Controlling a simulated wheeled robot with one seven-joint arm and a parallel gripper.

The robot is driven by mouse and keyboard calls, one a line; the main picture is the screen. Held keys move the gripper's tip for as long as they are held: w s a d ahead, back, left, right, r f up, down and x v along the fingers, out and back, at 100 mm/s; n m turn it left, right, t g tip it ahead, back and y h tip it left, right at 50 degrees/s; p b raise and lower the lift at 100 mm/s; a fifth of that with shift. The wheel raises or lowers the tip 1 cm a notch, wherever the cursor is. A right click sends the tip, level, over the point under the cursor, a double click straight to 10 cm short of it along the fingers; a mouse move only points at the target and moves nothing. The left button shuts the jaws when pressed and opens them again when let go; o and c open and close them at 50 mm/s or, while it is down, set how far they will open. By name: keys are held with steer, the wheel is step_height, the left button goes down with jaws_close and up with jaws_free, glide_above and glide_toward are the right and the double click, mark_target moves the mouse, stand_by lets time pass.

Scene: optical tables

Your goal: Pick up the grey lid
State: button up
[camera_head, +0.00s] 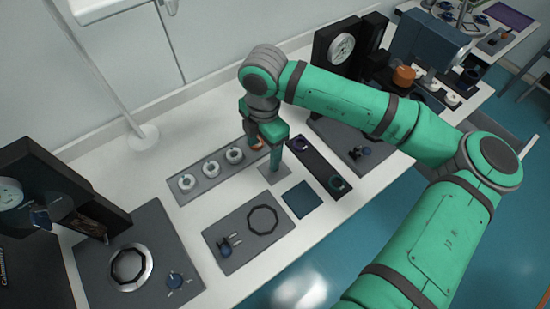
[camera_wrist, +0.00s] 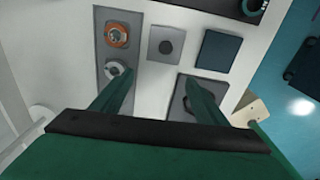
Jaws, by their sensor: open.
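A small light grey square with a darker round knob-like spot in its middle, which looks like the grey lid (camera_wrist: 157,31), lies flat on the table in the wrist view. In the head view the grey square (camera_head: 269,179) is partly hidden by a finger of my gripper. My gripper (camera_wrist: 157,84) is open and empty, its two fingers spread wide. It points down above the table, and the grey square lies ahead of the gap between the fingertips in the wrist view, not between them.
Beside it lie a grey tray (camera_head: 207,181) with several white rings and an orange-topped one (camera_wrist: 117,28), and a dark blue square (camera_wrist: 216,52). A dark strip (camera_head: 318,166) with rings and a grey plate (camera_head: 240,258) with an octagonal ring are close by. Bare white table shows between them.

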steer(key=shift+h, duration=0.3)
steer(key=f, duration=0.1)
steer(key=d+f, duration=0.1)
steer(key=f, duration=0.1)
steer(key=d+f, duration=0.1)
steer(key=f, duration=0.1)
steer(key=shift+w, duration=0.3)
steer(key=shift+w+a+f, duration=0.1)
steer(key=shift+w+f, duration=0.05)
steer(key=shift+f, duration=2.7)
steer(key=shift+c, duration=0.3)
steer(key=c, duration=0.6)
steer(key=shift+c, duration=0.2)
steer(key=shift+r, duration=0.2)
